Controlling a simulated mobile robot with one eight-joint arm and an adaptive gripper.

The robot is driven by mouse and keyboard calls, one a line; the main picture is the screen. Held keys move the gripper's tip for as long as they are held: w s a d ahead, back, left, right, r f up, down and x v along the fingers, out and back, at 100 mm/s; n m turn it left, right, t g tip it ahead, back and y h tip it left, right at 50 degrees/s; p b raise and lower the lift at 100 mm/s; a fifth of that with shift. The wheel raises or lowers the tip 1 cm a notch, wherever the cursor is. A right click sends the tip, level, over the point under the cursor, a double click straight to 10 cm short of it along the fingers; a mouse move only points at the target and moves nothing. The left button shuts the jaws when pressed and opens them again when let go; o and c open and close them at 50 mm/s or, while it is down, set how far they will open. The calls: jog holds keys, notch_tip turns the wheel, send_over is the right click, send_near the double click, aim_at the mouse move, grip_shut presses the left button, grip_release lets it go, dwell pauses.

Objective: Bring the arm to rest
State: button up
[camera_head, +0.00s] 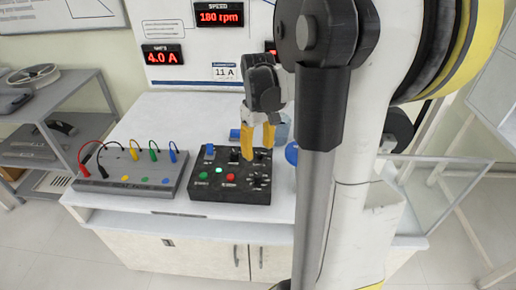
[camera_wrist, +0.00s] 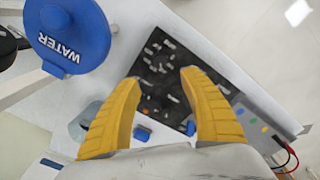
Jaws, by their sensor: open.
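My gripper (camera_head: 257,143) hangs over the back of the black control box (camera_head: 230,195), with its two yellow fingers pointing down. In the wrist view my gripper (camera_wrist: 160,82) is open, its fingertips apart with nothing between them. The control box (camera_wrist: 157,62) shows beyond the fingers, with knobs and switches on its face. In the head view it has a lit green button, a red button and a blue lever. The fingers look clear of the box, though the exact height is hard to tell. My arm hides part of the bench's right side.
A grey terminal box (camera_head: 128,183) with several coloured leads stands left on the white bench (camera_head: 145,112). A blue disc marked WATER (camera_wrist: 68,48) is close to the fingers. The wall panel shows a speed display (camera_head: 219,15) at 180 rpm and another display (camera_head: 163,55) at 4.0 A.

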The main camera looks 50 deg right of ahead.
dwell(0.4)
jog(key=s+a+r+t, duration=0.1)
jog(key=a+r+t, duration=0.1)
jog(key=a, duration=0.6)
jog(key=s+a+r+t, duration=0.2)
jog(key=a, duration=0.7)
jog(key=s+a+r+n+t, duration=0.1)
jog(key=s+a+r+t, duration=0.1)
jog(key=a, duration=0.6)
jog(key=shift+s+a+r+t, duration=0.25)
jog(key=shift+r+t, duration=0.05)
jog(key=shift+t, duration=0.2)
